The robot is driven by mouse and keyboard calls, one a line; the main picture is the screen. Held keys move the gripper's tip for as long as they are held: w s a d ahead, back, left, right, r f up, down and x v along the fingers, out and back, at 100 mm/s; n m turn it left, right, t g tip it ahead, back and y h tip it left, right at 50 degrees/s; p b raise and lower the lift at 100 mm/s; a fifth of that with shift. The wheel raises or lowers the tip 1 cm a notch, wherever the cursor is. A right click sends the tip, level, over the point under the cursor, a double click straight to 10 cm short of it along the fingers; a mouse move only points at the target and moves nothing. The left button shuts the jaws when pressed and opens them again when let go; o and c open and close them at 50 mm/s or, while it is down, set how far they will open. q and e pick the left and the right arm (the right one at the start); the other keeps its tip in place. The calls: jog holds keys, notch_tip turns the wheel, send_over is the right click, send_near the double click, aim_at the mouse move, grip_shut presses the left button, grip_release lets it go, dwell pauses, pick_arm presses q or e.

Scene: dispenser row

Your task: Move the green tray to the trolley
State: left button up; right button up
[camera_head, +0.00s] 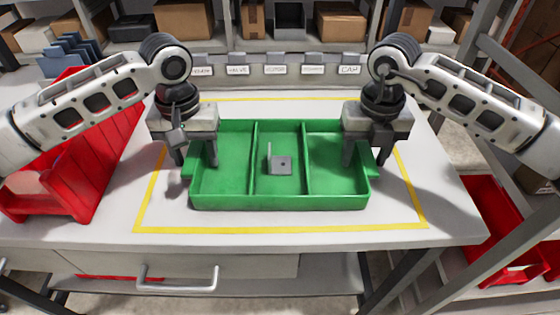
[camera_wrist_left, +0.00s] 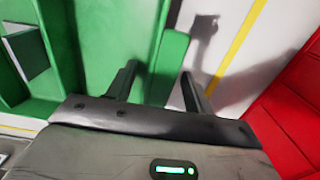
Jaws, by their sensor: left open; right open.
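The green tray (camera_head: 280,203) lies flat on the table inside a yellow outline. It has three compartments, and a small grey bracket (camera_head: 282,165) sits in the middle one. My left gripper (camera_head: 196,160) is at the tray's left end, open, fingers pointing down. In the left wrist view, the tray's green end wall and tab (camera_wrist_left: 167,62) lie between the fingers of my left gripper (camera_wrist_left: 158,88), with no closed grip seen. My right gripper (camera_head: 362,160) is open at the tray's right end and hides part of that end. I cannot make out a trolley for certain.
Red bins (camera_head: 85,165) stand at the table's left. Another red container (camera_head: 495,230) is low at the right, beyond the table edge. A row of labelled grey dispensers (camera_head: 275,72) lines the back, with boxes on shelves behind. The table (camera_head: 430,190) is bare around the tray.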

pick_arm(q)
grip_shut()
pick_arm(e)
grip_shut()
